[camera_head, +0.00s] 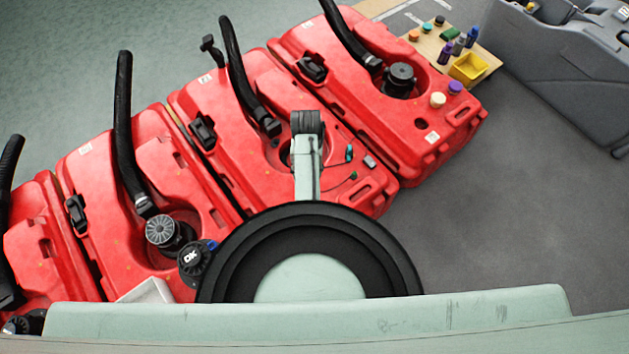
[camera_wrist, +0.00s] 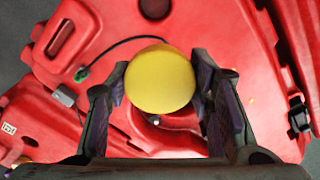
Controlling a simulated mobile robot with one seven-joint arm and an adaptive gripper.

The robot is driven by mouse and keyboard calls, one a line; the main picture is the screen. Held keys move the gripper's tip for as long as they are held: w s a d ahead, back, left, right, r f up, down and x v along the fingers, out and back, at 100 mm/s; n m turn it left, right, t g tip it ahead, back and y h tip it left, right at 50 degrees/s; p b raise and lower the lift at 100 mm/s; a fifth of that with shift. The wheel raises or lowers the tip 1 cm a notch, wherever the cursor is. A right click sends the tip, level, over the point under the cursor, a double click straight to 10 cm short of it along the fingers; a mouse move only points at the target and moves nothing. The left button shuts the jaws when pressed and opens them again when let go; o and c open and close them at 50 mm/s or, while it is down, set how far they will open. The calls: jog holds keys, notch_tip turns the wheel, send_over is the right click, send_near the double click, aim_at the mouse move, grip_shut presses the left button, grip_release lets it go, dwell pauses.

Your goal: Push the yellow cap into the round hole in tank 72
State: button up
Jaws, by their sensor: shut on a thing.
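In the wrist view my gripper (camera_wrist: 160,85) is shut on the round yellow cap (camera_wrist: 160,78), one finger on each side. The cap is above a red tank (camera_wrist: 215,30), over a recessed area of its top. A dark round recess (camera_wrist: 155,8) shows at the top edge of that view. Any opening directly under the cap is hidden by it. In the head view my arm reaches over the middle red tank (camera_head: 255,100) and hides my gripper and the cap. The tank labels are too small to read surely.
Red tanks stand side by side, with black hoses (camera_head: 240,70) rising from them. A thin black cable with a green connector (camera_wrist: 82,74) lies on the tank near my gripper. A board with small caps and a yellow bin (camera_head: 468,68) is at upper right. Grey floor is clear at right.

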jog(key=s+f+m, duration=0.1)
jog(key=f+m, duration=0.1)
jog(key=f, duration=0.1)
jog(key=s+f+m+b, duration=0.1)
jog(key=s+f+m, duration=0.1)
jog(key=f, duration=0.1)
jog(key=s+f+m+b, duration=0.1)
jog(key=s+f, duration=0.1)
jog(key=f, duration=0.2)
jog(key=shift+s+d+m, duration=0.2)
jog(key=shift+m, duration=0.2)
jog(key=shift+f, duration=0.5)
jog(key=shift+f, duration=0.45)
dwell(0.3)
jog(key=shift+f, duration=0.2)
jog(key=shift+f, duration=0.8)
dwell(1.4)
jog(key=o, duration=1)
